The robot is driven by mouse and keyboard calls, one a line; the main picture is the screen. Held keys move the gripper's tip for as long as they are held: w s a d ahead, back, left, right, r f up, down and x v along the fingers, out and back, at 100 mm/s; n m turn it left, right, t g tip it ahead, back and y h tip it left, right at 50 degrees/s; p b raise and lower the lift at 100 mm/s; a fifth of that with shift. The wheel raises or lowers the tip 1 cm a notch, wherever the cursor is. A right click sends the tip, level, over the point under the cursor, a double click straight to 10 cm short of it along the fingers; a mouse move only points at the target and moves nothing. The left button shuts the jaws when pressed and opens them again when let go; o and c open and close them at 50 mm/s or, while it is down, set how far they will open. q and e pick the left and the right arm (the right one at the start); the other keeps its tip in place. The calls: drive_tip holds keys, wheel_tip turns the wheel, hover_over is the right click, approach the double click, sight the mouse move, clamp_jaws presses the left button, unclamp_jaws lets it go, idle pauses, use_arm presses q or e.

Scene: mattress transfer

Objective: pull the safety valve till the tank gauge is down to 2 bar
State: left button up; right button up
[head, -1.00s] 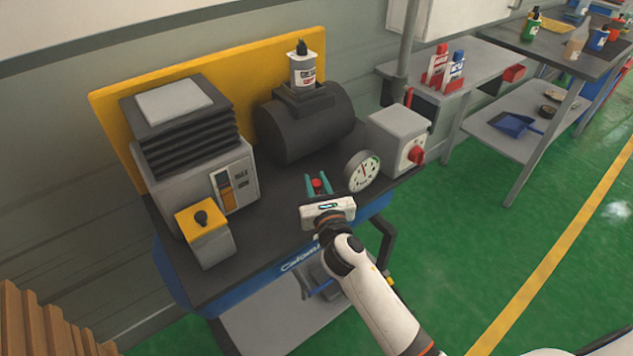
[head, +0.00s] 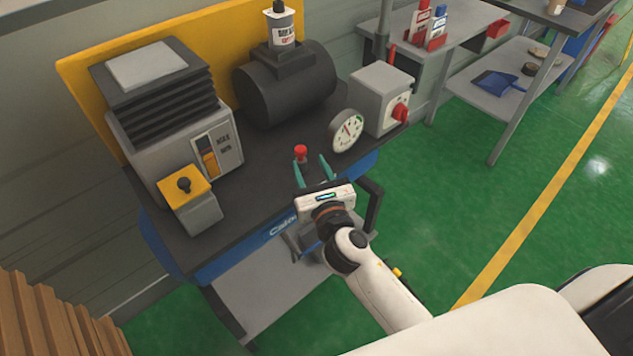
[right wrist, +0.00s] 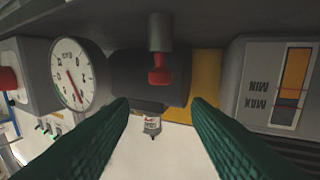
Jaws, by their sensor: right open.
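The safety valve's red knob (head: 300,152) stands on the dark bench top in front of the black tank (head: 285,88). The white round gauge (head: 346,131) is right of the knob; its needle points up and to the left, its numbers too small to read surely. My right gripper (head: 311,168) is open and empty, its green fingers just short of the knob and apart from it. In the right wrist view the picture is inverted; the red knob (right wrist: 160,72) shows beyond and between the fingertips (right wrist: 160,106), with the gauge (right wrist: 77,75) to the left. My left gripper is not in view.
A grey box with a red rotary switch (head: 382,98) stands right of the gauge. A grey ribbed machine (head: 170,110) and a yellow-topped box (head: 192,200) stand on the left. A white bottle (head: 282,28) sits above the tank. Green floor is free at right.

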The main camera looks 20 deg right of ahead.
drive_tip(key=s, duration=0.4)
drive_tip(key=shift+s+a, duration=0.1)
drive_tip(key=shift+s, duration=0.1)
